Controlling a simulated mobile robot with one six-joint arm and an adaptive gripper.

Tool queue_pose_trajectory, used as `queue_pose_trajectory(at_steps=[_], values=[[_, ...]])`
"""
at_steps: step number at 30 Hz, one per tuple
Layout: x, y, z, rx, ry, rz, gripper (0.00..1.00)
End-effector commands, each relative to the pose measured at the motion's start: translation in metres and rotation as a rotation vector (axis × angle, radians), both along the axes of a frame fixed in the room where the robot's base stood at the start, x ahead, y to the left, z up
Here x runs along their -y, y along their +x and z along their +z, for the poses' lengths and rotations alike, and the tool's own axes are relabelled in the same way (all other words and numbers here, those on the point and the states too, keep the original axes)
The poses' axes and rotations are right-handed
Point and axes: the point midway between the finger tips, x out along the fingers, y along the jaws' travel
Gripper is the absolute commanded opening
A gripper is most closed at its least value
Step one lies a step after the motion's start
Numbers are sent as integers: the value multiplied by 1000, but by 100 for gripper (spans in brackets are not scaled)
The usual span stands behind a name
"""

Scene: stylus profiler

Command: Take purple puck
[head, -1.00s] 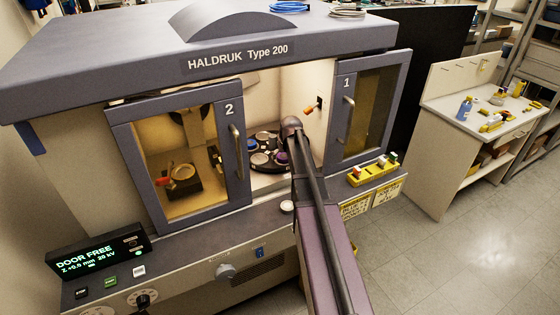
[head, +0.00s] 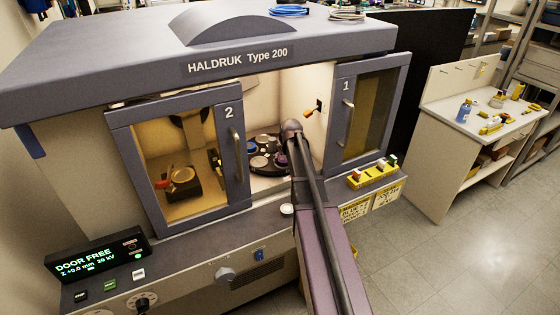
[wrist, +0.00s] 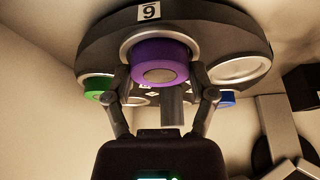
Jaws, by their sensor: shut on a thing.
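The purple puck (wrist: 160,60) shows in the wrist view, in a silver-rimmed seat by the number 6 or 9 label at the edge of a dark round carousel (wrist: 240,38). My gripper (wrist: 160,80) has its two fingers on either side of the puck and is shut on it. I cannot tell whether the puck is clear of its seat. In the head view a small part of the purple puck (head: 281,160) shows beside my arm, on the carousel (head: 262,170) inside the cabinet. My arm hides the gripper in the head view.
A green puck (wrist: 97,87) and a blue puck (wrist: 228,98) sit on either side; an empty seat (wrist: 240,70) is at right. Door 2 (head: 233,150) stands left of my arm, door 1 (head: 365,115) right. An orange-handled lever (head: 312,112) is on the inner wall. A yellow rack (head: 370,175) sits outside.

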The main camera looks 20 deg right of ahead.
Motion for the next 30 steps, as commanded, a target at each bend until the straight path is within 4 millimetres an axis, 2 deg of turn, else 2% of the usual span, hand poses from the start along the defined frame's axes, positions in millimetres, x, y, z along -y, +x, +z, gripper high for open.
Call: queue_pose_trajectory(at_steps=[8, 18, 21, 30], values=[[0, 0, 11, 1, 0, 0, 29], [0, 0, 42, 1, 0, 0, 29], [9, -27, 38, 0, 0, -3, 29], [36, -90, 45, 0, 1, -2, 29]])
